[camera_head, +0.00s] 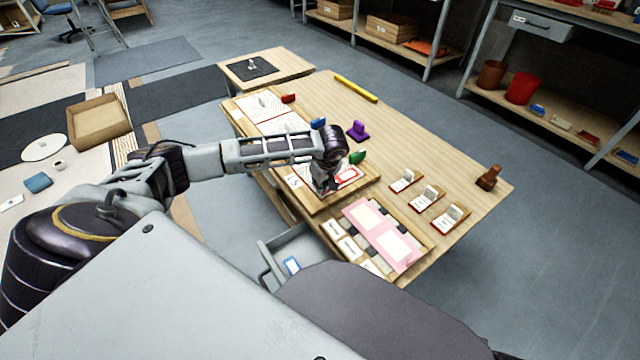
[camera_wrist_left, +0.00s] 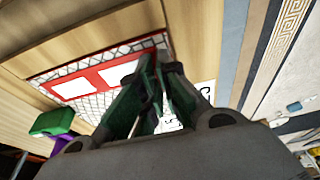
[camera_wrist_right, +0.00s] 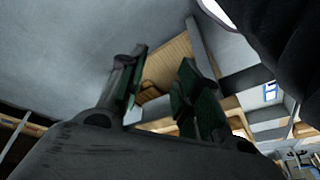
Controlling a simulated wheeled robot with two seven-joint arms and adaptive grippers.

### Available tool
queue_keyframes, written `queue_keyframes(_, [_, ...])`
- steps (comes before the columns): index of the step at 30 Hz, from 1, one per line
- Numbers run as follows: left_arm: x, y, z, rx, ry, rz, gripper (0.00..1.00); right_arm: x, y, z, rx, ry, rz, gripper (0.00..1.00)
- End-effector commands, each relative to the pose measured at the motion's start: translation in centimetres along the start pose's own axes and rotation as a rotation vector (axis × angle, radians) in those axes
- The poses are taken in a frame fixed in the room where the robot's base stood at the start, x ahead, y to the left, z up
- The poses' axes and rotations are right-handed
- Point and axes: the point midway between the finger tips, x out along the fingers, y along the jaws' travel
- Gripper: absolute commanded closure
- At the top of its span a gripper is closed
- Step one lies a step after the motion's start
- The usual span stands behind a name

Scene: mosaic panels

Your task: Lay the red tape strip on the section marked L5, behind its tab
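The red tape strip (camera_head: 348,175), with white windows, lies over the tiled section at the near end of the wooden panel (camera_head: 322,207). It also shows in the left wrist view (camera_wrist_left: 85,68), flat or nearly so over the tiles. The section's card (camera_head: 293,182) reads L5. My right gripper (camera_wrist_right: 162,56) is open and empty.
A tray (camera_head: 425,243) with pink strips (camera_head: 385,236) stands nearer on the table. Several small card stands (camera_head: 426,198), a purple stamp (camera_head: 357,130), a brown stamp (camera_head: 488,177) and a yellow bar (camera_head: 356,88) are around the panel. The table's far right is mostly clear.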

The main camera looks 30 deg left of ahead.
Motion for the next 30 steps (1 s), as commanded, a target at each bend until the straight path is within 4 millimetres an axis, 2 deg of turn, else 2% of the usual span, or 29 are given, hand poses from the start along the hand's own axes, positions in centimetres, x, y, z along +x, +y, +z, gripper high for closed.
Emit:
queue_keyframes(1, [0.1, 0.0, 0.0, 0.000, 0.000, 0.000, 0.94, 0.2, 0.0, 0.1, 0.001, -0.001, -0.002, 0.67])
queue_keyframes(6, [0.1, 0.0, 0.0, 0.000, 0.000, 0.000, 0.73, 0.3, -0.1, 0.4, 0.002, -0.006, -0.003, 0.67])
queue_keyframes(21, [-0.3, 0.0, -0.1, 0.000, 0.000, 0.000, 0.73, -0.3, -0.1, -0.1, 0.005, 0.002, -0.001, 0.67])
queue_keyframes(26, [-1.9, 0.1, -0.1, 0.000, 0.000, 0.001, 0.73, -0.4, 0.1, -0.5, 0.004, 0.004, 0.003, 0.67])
queue_keyframes(30, [-3.8, 0.1, -0.1, 0.001, 0.001, 0.003, 0.73, 0.6, 0.3, 0.0, 0.005, -0.019, 0.007, 0.67])
